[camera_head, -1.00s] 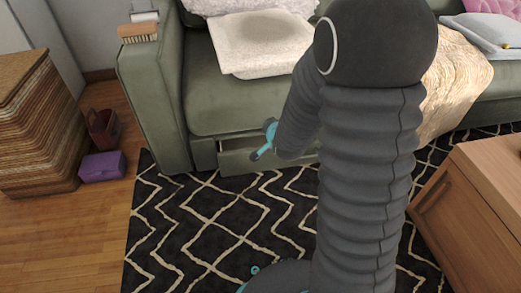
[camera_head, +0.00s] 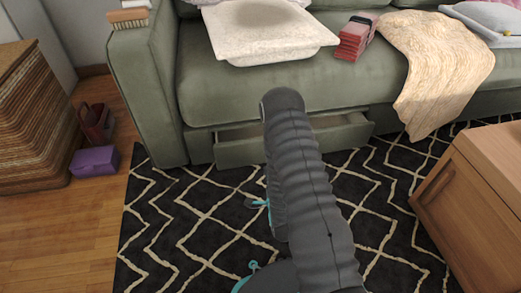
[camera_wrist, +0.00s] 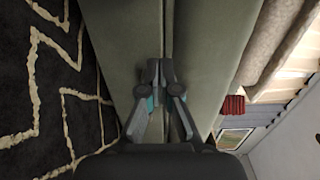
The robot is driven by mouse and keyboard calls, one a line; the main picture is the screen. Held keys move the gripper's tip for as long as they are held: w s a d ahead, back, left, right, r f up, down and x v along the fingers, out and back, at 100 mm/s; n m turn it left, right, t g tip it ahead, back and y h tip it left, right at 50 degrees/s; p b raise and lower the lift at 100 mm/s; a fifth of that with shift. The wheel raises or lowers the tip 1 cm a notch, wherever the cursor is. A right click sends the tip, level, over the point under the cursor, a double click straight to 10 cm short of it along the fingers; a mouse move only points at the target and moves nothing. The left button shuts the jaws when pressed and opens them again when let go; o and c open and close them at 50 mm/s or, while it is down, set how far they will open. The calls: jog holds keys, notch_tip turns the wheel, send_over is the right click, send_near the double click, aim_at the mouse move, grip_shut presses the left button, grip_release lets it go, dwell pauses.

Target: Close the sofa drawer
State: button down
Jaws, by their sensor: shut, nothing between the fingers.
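The sofa drawer (camera_head: 345,141) is a green front panel low in the base of the green sofa (camera_head: 230,85). It stands partly pulled out, with its open top showing as a gap under the seat. My arm hides the middle of its front. My gripper (camera_head: 256,203) shows low in front of the drawer, above the rug, partly hidden by my arm. In the wrist view, which is turned sideways, my gripper (camera_wrist: 160,70) is shut and empty, pointing toward the sofa. The drawer front (camera_wrist: 120,40) fills the left of the green area there; contact cannot be told.
A black-and-white patterned rug (camera_head: 200,225) covers the floor before the sofa. A wooden cabinet (camera_head: 475,200) stands at the right. A purple box (camera_head: 95,161) and a woven basket (camera_head: 35,125) stand at the left. A cushion (camera_head: 265,40) and red books (camera_head: 355,38) lie on the seat.

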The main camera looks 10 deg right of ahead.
jog(key=p, duration=0.3)
send_near(259, 142)
jog(key=w, duration=0.7)
jog(key=shift+w+f, duration=0.1)
jog(key=shift+f, duration=0.1)
